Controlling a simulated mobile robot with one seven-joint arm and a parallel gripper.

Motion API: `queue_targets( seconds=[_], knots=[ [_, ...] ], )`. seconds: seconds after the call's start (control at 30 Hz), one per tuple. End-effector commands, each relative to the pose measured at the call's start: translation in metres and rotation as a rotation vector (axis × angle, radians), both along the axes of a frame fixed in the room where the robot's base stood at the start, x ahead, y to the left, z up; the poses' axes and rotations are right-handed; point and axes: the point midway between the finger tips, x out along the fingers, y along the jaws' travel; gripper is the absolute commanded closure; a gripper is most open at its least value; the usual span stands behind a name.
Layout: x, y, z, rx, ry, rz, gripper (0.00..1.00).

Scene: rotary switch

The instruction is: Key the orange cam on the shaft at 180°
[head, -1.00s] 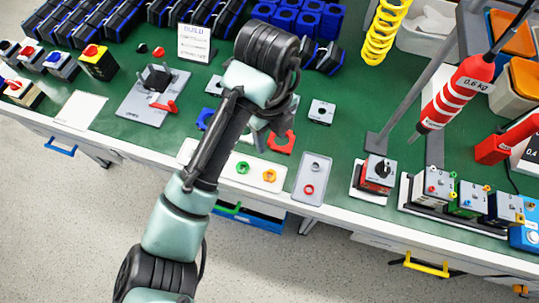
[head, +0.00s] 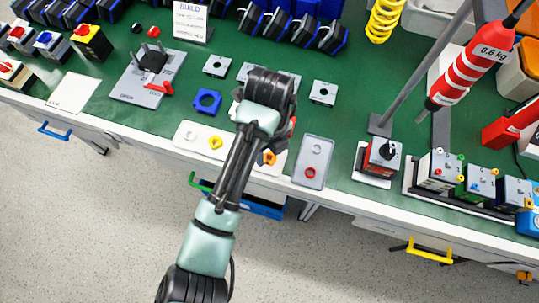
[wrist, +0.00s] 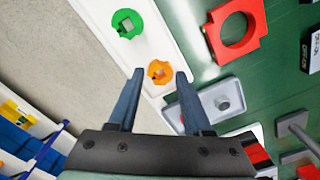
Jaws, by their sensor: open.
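The orange cam (head: 269,158) lies on a white tray (head: 180,131) near the bench's front edge. In the wrist view the orange cam (wrist: 159,72) shows as a ring with a central hole, between my fingertips in the picture. My gripper (wrist: 160,75) is open, its fingers apart; contact with the cam cannot be told. In the head view my arm hides the gripper. A green cam (wrist: 127,22) lies farther along the tray. A fixture with a grey base plate (head: 125,85), dark block, upright posts and red lever stands at the left back; I cannot single out its shaft.
White (head: 190,136) and yellow (head: 215,142) cams share the tray. A blue square part (head: 207,101) and a red one (wrist: 255,35) lie behind. A red weighted tool (head: 467,78) hangs at the right.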

Motion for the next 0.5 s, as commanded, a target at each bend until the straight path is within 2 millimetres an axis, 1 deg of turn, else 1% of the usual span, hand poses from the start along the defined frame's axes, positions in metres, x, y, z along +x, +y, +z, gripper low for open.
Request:
queue_targets(
  seconds=[0.03,0.1,0.3,0.37,0.5],
  knots=[
    [-0.0005,0.0000,-0.0052,0.000,0.001,0.000,0.50],
    [-0.0003,-0.0001,-0.0084,0.000,0.000,0.000,0.50],
    [0.0000,-0.0001,-0.0087,0.000,0.000,0.000,0.50],
    [0.0000,-0.0001,-0.0086,0.000,0.000,0.000,0.59],
    [0.0000,-0.0002,-0.0084,0.000,0.000,0.000,0.84]
  ],
)
